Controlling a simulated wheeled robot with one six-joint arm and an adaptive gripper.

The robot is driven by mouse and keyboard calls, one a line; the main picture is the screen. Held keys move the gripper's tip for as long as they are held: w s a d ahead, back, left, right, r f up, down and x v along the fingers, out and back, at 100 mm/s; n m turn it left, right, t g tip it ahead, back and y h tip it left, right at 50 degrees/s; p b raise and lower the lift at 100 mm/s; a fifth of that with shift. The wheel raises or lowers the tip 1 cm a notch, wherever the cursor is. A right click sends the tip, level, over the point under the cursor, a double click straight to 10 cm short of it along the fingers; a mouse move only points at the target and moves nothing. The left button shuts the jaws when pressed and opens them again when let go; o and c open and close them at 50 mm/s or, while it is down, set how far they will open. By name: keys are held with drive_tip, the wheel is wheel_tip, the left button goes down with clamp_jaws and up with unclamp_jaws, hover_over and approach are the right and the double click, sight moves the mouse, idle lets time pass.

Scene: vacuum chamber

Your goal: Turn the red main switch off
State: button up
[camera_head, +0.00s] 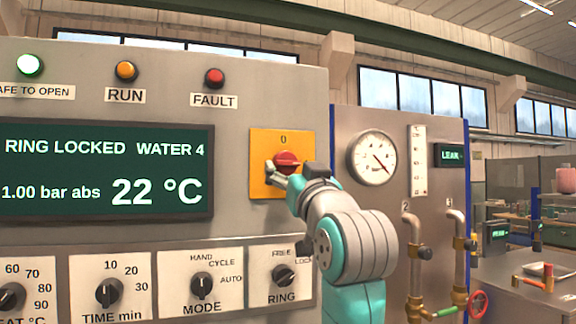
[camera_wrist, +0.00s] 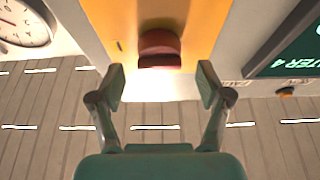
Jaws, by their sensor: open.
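The red main switch (camera_head: 287,161) sits on a yellow plate (camera_head: 260,143) on the grey control panel, with a "0" marked above it. In the wrist view the red switch (camera_wrist: 160,46) stands out from the yellow plate (camera_wrist: 204,18), ahead of my gripper and between the lines of its fingers. My gripper (camera_head: 279,174) is at the lower part of the switch in the head view. In the wrist view my gripper (camera_wrist: 160,86) is open, with one finger on each side and an empty gap between them. I cannot tell whether a finger touches the switch.
A display (camera_head: 105,172) reads "RING LOCKED WATER 4", 1.00 bar abs and 22 °C. The green "SAFE TO OPEN" lamp (camera_head: 29,65) is lit. Several black knobs, including MODE (camera_head: 202,285) and RING (camera_head: 283,274), lie below. A gauge (camera_head: 373,157) and pipes stand to the right.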

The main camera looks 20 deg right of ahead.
sight(289, 165)
drive_tip(key=shift+x, duration=1.55)
drive_tip(key=c, duration=1.2)
drive_tip(key=shift+o, duration=0.2)
